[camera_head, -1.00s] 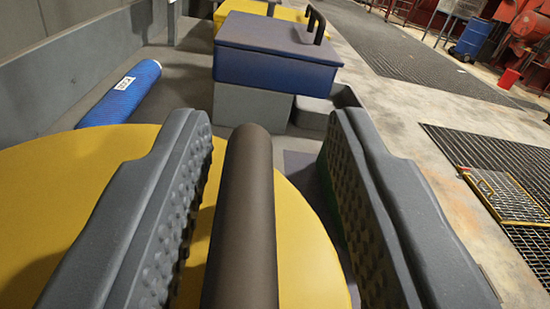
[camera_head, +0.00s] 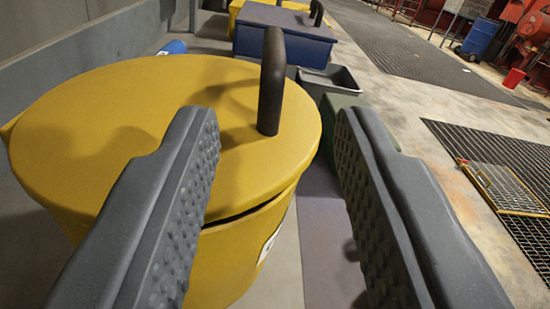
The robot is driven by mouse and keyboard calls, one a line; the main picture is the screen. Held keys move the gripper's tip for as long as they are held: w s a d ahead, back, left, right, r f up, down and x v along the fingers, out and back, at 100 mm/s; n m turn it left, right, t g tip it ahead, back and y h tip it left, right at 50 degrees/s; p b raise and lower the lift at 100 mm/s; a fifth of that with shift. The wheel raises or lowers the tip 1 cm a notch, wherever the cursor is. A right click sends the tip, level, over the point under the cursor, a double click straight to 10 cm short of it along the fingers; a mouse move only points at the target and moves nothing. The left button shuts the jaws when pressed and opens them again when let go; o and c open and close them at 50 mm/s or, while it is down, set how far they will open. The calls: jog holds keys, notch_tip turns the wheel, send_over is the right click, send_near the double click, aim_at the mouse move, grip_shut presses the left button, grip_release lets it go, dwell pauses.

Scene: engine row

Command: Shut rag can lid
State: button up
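The yellow rag can (camera_head: 225,262) stands below and left of centre, with its round yellow lid (camera_head: 130,100) over the top. A dark gap shows between the lid and the can's rim at the near right side, so the lid is not flush there. The lid's dark brown handle (camera_head: 271,85) stands up near its right edge. My gripper (camera_head: 279,140) is open and empty. Its left finger overlaps the lid in the view and its right finger is right of the can. The handle shows beyond and between the fingertips. The lid's hinge cannot be made out.
A blue-lidded bin (camera_head: 285,35) and an open grey bin (camera_head: 330,80) stand behind the can. A blue cylinder (camera_head: 173,46) lies by the grey wall (camera_head: 60,35) on the left.

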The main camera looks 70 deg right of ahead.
jog(key=shift+s+a, duration=0.3)
jog(key=shift+a, duration=0.15)
